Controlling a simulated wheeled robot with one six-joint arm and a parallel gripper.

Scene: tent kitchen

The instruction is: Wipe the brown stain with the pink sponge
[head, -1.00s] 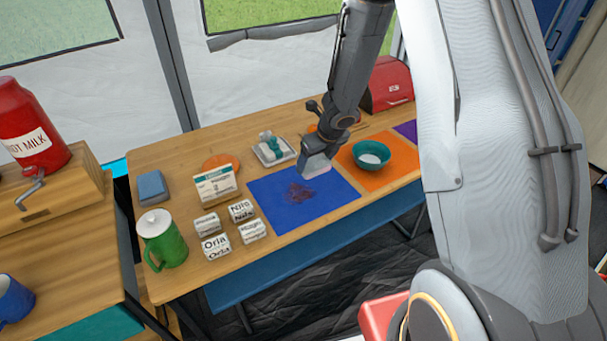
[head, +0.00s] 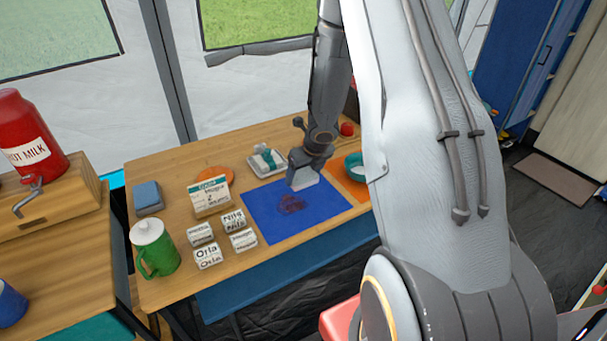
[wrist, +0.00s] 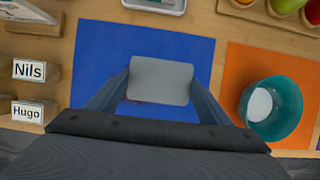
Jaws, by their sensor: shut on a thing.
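The brown stain (head: 291,203) is a dark, irregular patch on the blue mat (head: 322,212) on the wooden table. My gripper (head: 303,182) is shut on a pale block, the sponge (wrist: 160,80), over the mat just behind the stain in the head view. The sponge's top looks grey rather than pink in the wrist view. One finger stands on each side of it. In the wrist view the stain is nearly all hidden by the sponge and gripper. I cannot tell whether the sponge touches the mat.
A teal bowl (wrist: 272,108) stands on an orange mat (wrist: 232,75) right of the blue mat. Name blocks (head: 233,220), a green jug (head: 154,248) and a blue-grey block (head: 148,196) stand to the left. A white tray (head: 283,165) lies behind the blue mat.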

